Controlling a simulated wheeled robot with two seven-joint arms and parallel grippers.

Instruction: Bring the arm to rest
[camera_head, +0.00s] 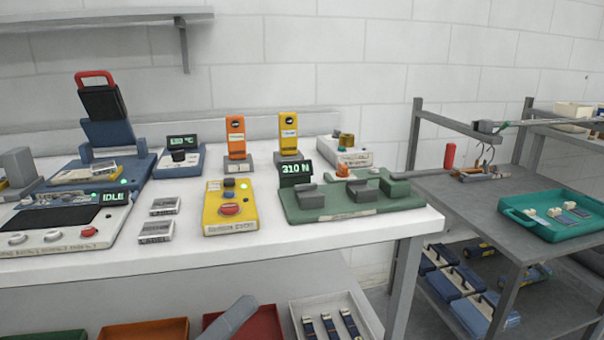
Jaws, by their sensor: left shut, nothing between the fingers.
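My left gripper (243,304) shows at the bottom edge as a grey shape pointing up and right, below the white bench's front edge. It looks shut, with nothing seen in it. It appears in front of a red bin (268,323); I cannot tell how far apart they are. The rest of my left arm is out of frame. My right gripper is not in view.
The white bench (270,240) above holds a yellow control box (212,215), a green fixture reading 310 N (338,208) and a console reading IDLE (70,212). A white tray (372,318) sits right of the gripper. A grey table (465,210) stands at right.

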